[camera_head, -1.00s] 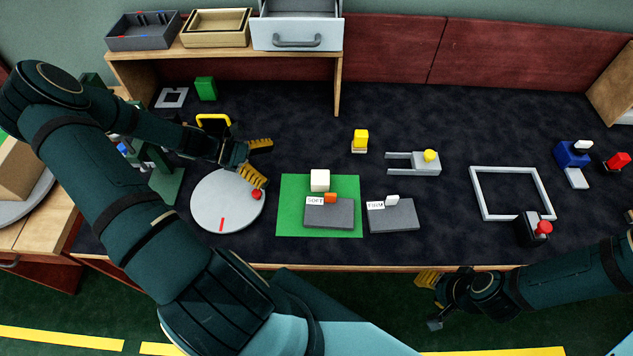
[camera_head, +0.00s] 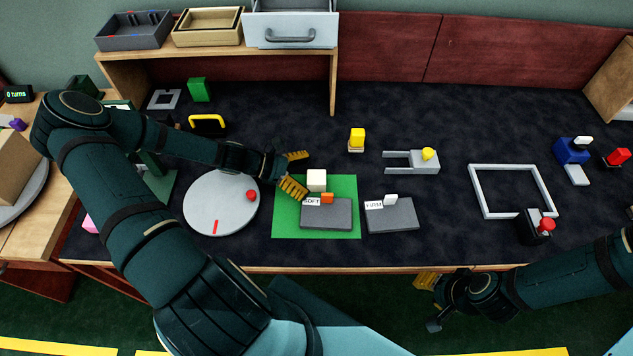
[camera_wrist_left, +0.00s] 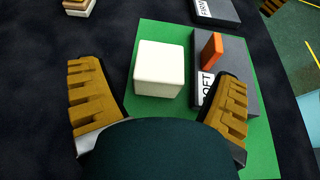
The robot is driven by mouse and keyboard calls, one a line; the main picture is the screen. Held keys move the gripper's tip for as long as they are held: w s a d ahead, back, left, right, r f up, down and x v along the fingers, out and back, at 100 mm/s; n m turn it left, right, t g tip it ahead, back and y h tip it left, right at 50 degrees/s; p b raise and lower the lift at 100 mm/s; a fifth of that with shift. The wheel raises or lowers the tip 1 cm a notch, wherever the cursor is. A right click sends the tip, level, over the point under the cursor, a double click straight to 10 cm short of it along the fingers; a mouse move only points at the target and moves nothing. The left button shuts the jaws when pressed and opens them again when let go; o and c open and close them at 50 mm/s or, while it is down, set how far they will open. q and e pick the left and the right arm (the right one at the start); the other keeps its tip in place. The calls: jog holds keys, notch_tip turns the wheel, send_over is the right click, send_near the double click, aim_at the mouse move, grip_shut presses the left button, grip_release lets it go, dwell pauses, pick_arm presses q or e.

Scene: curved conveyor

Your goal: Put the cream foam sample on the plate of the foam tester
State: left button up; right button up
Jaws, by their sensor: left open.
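The cream foam sample (camera_head: 316,180) is a cube on the green mat (camera_head: 285,226), behind the SOFT block. It also shows in the left wrist view (camera_wrist_left: 159,68). My left gripper (camera_head: 299,172) is open just left of the cube. In the left wrist view the cube lies ahead, between the lines of the two spread fingers (camera_wrist_left: 160,85), with nothing held. A dark green stand with a flat base (camera_head: 160,187), possibly the foam tester, is partly hidden behind my left arm; I cannot make out its plate. My right gripper (camera_head: 426,282) hangs past the front edge; its jaw opening is unclear.
Grey blocks marked SOFT (camera_head: 326,214) with an orange tab and FIRM (camera_head: 393,216) with a white tab stand near the cube. A round grey disc (camera_head: 205,200) with a red knob is at left. A yellow-topped piece (camera_head: 357,138) stands behind. Bare dark tabletop lies between them.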

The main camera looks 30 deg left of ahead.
pick_arm(q)
jog(key=shift+x, duration=0.95)
jog(key=c, duration=0.9)
